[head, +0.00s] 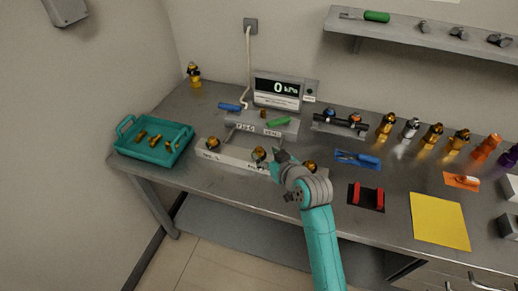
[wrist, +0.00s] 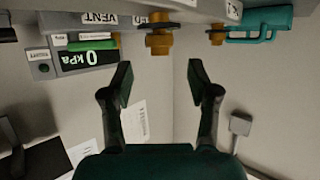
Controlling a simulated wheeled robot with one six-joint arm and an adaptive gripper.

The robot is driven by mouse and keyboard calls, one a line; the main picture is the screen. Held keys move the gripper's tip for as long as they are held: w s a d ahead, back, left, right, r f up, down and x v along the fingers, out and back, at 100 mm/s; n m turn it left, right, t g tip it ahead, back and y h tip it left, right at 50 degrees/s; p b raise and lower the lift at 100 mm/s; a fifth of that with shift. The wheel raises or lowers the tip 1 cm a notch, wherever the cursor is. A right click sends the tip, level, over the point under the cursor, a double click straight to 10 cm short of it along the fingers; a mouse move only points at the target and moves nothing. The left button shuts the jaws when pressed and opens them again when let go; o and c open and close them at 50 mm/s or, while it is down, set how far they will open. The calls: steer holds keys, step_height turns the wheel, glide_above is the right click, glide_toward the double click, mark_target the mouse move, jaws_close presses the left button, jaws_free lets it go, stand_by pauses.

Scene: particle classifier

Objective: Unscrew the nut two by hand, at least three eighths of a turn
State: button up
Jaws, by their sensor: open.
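Three brass fittings with nuts sit along the pale front rail (head: 232,156) on the bench: a left one (head: 213,143), a middle one (head: 259,154) and a right one (head: 309,166). I cannot read which is labelled two; the middle one is likely it. My gripper (head: 279,157) is just right of the middle fitting. In the wrist view, my gripper (wrist: 161,78) is open and empty. A brass nut (wrist: 159,40) lies beyond the fingertips, in line with the gap and apart from them. Another brass fitting (wrist: 216,35) is to its right.
A pressure display (head: 278,90) reading 0 kPa stands behind the rail. A teal tray (head: 152,157) with brass parts is at left. Blue pliers (head: 357,160), a red-and-black holder (head: 366,197) and a yellow sheet (head: 438,220) lie at right, with several fittings behind.

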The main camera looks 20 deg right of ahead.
mark_target(261, 150)
steer(key=shift+x, duration=2.95)
jaws_close()
steer(key=shift+d, duration=0.1)
steer(key=shift+w+n+g+y, duration=0.1)
steer(key=shift+n+g+y, duration=0.3)
steer(key=shift+n+y, duration=0.95)
steer(key=shift+f+n+g+y, duration=0.1)
steer(key=shift+n+g+y, duration=0.5)
steer(key=shift+n+y, duration=0.5)
